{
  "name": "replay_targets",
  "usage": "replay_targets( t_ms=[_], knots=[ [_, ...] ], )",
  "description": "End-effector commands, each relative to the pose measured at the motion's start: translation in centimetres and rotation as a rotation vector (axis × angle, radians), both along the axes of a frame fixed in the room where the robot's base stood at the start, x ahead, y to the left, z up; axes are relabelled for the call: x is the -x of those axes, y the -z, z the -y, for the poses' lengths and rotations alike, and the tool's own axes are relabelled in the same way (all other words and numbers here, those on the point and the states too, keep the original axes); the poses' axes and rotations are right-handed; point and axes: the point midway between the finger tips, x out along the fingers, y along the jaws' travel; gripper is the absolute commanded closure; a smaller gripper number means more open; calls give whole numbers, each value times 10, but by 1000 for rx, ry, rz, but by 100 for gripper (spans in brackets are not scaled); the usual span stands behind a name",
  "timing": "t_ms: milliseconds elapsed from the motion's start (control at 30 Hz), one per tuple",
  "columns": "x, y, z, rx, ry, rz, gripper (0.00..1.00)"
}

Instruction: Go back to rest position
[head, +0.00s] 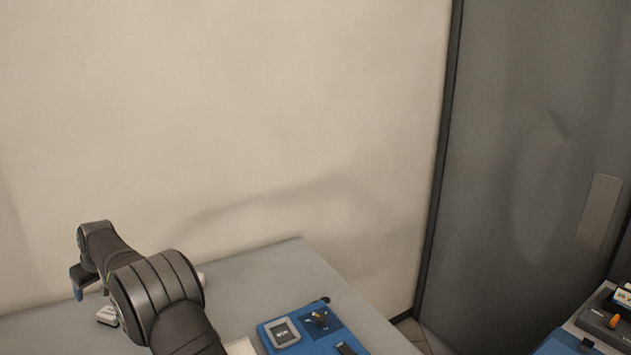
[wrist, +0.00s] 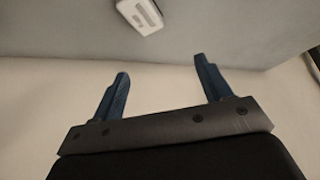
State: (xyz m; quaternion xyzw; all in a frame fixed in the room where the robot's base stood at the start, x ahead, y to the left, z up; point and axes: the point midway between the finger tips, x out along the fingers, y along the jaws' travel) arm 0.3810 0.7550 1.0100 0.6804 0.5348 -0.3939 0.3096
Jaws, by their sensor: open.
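My gripper (wrist: 162,78) shows in the wrist view with its two blue fingers spread wide apart and nothing between them. In the head view my gripper (head: 79,284) is at the lower left, above the grey table (head: 262,268); only a small blue fingertip part shows there. My dark arm reaches up from the bottom edge and hides part of the table.
A blue board (head: 300,337) with a grey plate and a dark knob lies on the table right of my arm. A white device (wrist: 139,14) shows in the wrist view. A beige wall stands behind; a control panel (head: 603,322) is at far right.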

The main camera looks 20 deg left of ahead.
Motion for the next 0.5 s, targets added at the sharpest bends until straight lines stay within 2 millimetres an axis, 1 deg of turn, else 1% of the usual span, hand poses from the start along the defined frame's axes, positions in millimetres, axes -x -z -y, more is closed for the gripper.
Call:
replay_targets(
  t_ms=[33, 200, 333, 500],
  knots=[
    [10, 1, -6, 1, -14, 0, 29],
    [35, 3, -21, 1, -46, 0, 29],
    [43, 12, -32, 2, -44, 1, 29],
    [49, 17, -38, 1, -43, 0, 29]
  ],
)
